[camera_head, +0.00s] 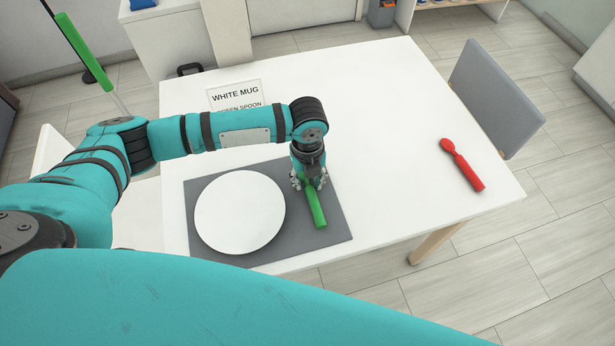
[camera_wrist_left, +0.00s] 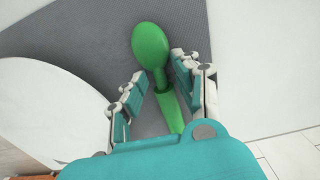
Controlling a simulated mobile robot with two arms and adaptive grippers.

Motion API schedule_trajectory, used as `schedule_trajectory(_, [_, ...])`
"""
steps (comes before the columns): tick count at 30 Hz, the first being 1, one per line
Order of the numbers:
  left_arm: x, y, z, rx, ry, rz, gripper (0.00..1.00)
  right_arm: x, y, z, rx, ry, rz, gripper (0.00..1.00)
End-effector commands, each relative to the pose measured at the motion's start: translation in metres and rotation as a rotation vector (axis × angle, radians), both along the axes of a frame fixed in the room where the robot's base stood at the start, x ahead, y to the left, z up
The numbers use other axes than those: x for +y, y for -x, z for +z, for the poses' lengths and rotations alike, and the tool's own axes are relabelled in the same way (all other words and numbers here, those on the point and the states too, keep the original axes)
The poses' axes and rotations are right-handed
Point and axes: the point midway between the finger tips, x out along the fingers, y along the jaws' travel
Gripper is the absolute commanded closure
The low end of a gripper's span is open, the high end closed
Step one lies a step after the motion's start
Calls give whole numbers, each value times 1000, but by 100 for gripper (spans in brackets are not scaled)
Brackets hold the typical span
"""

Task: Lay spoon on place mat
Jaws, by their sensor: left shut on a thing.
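A green spoon (camera_head: 317,206) is over the right part of the grey place mat (camera_head: 335,232), to the right of the white plate (camera_head: 240,212). My left gripper (camera_head: 310,184) is low over the mat and shut on the spoon. In the left wrist view the spoon (camera_wrist_left: 150,48) lies between the two fingers (camera_wrist_left: 160,90), with its bowl pointing away and its handle running back under the wrist. I cannot tell whether the spoon touches the mat. My right gripper does not show.
A sign (camera_head: 235,97) reading "WHITE MUG" and a green spoon line stands behind the mat. A red spoon (camera_head: 463,165) lies at the table's right. A grey chair (camera_head: 494,97) stands at the right edge. The white tabletop (camera_head: 385,125) between is clear.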

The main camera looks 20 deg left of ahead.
Motion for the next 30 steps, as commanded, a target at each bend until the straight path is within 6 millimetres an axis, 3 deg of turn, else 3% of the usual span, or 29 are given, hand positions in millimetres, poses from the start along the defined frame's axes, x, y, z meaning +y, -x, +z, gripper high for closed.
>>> schedule_trajectory(1, [0,0,-1,0,0,0,66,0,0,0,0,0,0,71])
schedule_trajectory(6, [0,0,0,0,0,0,46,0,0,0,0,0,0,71])
schedule_trajectory(17, [0,0,8,-1,1,0,46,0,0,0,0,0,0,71])
schedule_trajectory(30, [0,-1,95,-3,1,0,46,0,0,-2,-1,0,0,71])
